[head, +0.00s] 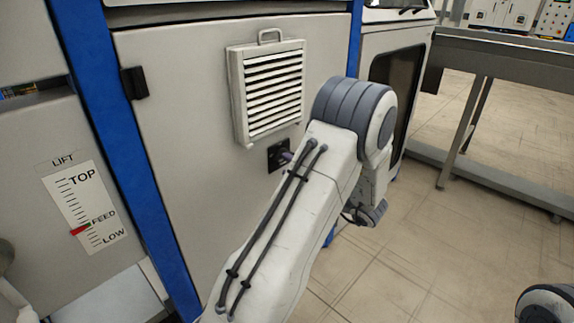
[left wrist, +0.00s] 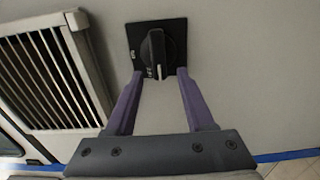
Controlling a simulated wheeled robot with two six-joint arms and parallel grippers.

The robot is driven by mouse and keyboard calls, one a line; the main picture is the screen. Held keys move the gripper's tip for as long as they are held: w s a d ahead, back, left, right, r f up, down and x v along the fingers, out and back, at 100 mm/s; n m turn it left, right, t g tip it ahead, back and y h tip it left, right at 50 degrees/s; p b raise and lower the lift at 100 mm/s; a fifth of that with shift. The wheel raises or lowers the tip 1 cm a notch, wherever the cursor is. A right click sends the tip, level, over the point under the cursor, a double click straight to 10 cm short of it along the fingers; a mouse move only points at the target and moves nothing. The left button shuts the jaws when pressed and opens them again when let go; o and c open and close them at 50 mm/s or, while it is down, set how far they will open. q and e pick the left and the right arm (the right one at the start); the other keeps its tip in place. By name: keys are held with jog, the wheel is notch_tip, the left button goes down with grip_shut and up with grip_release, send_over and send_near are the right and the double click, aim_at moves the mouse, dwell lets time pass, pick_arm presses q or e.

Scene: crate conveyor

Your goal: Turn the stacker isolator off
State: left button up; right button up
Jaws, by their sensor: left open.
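The stacker isolator (left wrist: 155,48) is a black rotary knob on a square black plate, on a pale grey panel. In the left wrist view the knob stands nearly upright, its white mark at the lower end. The small lettering on the plate is too small to read surely. My left gripper (left wrist: 159,73) is open, its purple fingers reaching toward the plate, one tip on each side of the knob's lower end. I cannot tell how far the tips are from the panel. In the head view the isolator (head: 273,158) is partly hidden by my left arm. My right gripper is not in view.
A louvred vent (head: 270,88) with a top handle juts from the panel just above the isolator. Blue posts (head: 105,130) frame the panel. A LIFT scale (head: 85,207) with a red pointer near FEED is at the left. Tiled floor (head: 400,245) is open at the right.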

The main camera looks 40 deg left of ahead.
pick_arm(q)
jog(key=d+p, duration=0.1)
jog(key=d, duration=0.7)
jog(key=shift+s+d, duration=0.35)
jog(key=shift+w, duration=0.1)
